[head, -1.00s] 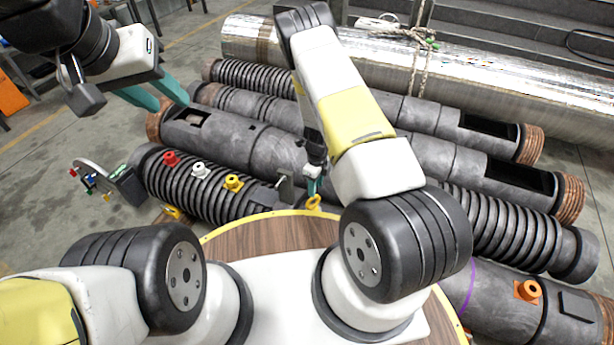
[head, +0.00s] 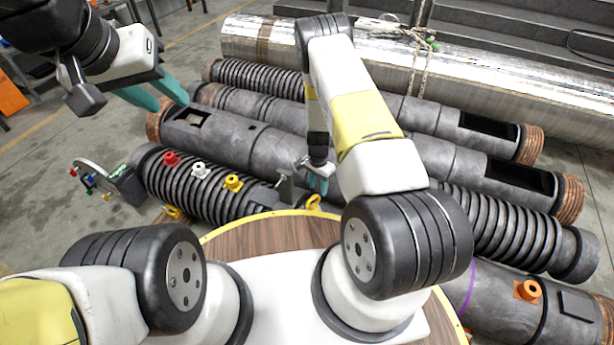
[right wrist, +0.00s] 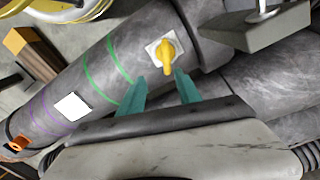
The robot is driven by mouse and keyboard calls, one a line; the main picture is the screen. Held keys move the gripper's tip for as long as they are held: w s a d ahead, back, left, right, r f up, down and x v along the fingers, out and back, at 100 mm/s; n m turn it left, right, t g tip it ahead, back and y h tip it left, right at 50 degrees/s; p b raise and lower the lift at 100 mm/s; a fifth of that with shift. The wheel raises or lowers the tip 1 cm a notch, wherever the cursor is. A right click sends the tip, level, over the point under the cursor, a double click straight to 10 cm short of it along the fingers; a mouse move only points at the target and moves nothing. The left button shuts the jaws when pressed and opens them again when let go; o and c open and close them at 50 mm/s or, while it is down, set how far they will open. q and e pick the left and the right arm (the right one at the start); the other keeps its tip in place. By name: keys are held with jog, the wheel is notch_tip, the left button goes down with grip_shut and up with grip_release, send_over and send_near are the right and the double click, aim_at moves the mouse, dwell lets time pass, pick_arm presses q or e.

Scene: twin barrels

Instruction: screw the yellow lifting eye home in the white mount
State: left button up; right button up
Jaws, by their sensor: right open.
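The yellow lifting eye (right wrist: 168,57) stands in the white mount (right wrist: 151,50), a square plate on a dark grey barrel, in the right wrist view. In the head view the eye (head: 313,202) shows just beyond the round wooden top; its mount is hard to make out there. My right gripper (right wrist: 160,79) is open and empty. Its teal fingertips are apart from the eye, just below it in the right wrist view. How far the eye is screwed in cannot be told. My left gripper (head: 162,94) is open and empty at the upper left of the head view.
A ribbed barrel (head: 190,190) carries red (head: 170,158), white (head: 200,170) and yellow (head: 233,182) fittings. An orange fitting (head: 528,290) sits on the barrel at right. A grey bracket (right wrist: 255,28) stands close to my right gripper. More barrels and a shiny pipe lie behind.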

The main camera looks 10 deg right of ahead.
send_over(317, 209)
jog(key=shift+f, duration=4.25)
